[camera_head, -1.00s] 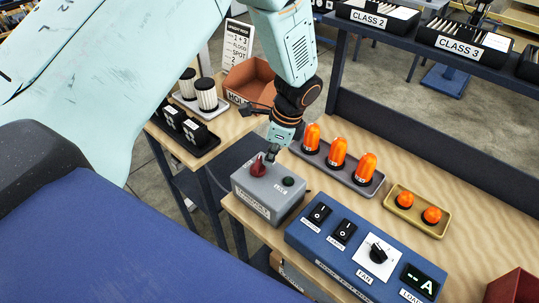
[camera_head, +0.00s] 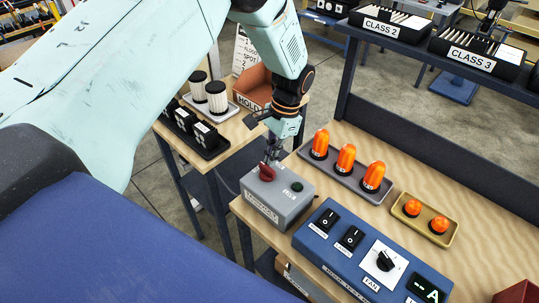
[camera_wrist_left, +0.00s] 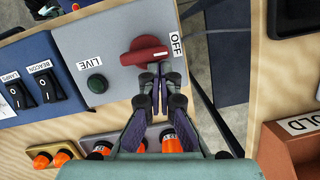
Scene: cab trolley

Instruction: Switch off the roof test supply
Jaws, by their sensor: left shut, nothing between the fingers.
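The grey supply box (camera_head: 283,207) stands at the near left corner of the bench. It carries a red rotary knob (camera_head: 266,174) and a dark green lamp (camera_head: 297,187). In the left wrist view the red knob (camera_wrist_left: 143,53) lies with its bar crosswise, one end towards the OFF label (camera_wrist_left: 175,43). The green lamp (camera_wrist_left: 97,83) beside the LIVE label looks dark. My left gripper (camera_head: 271,158) is shut and empty. Its fingertips (camera_wrist_left: 153,78) are right at the knob's side, and I cannot tell whether they touch it. My right gripper is not in view.
A blue panel (camera_head: 325,252) with switches and a fan dial stands right of the box. Behind it are a grey tray (camera_head: 337,172) of orange beacons and a yellow tray (camera_head: 447,238). A side table with filters and an orange HOLD bin (camera_head: 252,88) is left.

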